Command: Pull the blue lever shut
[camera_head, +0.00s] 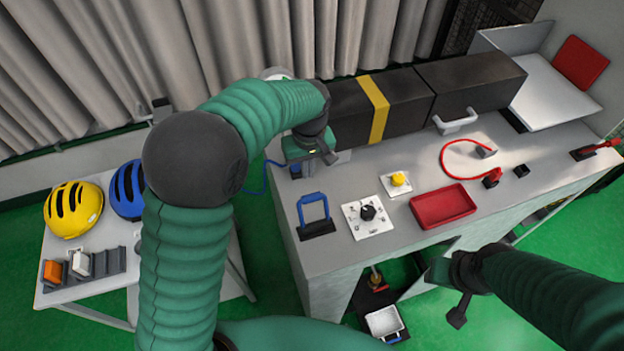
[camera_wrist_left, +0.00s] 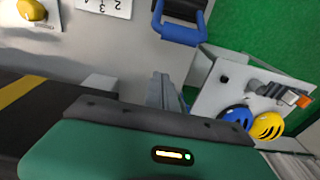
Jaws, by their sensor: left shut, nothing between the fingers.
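The blue lever (camera_head: 313,208) is a U-shaped blue handle on a dark base at the near left of the grey bench. It stands up from its base. In the left wrist view the lever (camera_wrist_left: 180,35) is at the top, beyond the fingertips. My left gripper (camera_head: 328,158) is behind the lever, near the black box, apart from the handle. Its fingers (camera_wrist_left: 161,88) are together with nothing between them. My right gripper (camera_head: 447,285) is in front of the bench, away from the lever; its fingers are not clear.
A white dial plate (camera_head: 359,226), a yellow button (camera_head: 398,178) and a red tray (camera_head: 442,205) are right of the lever. A long black box (camera_head: 405,104) with a yellow band lines the back. A side table (camera_head: 72,289) with helmets stands at left.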

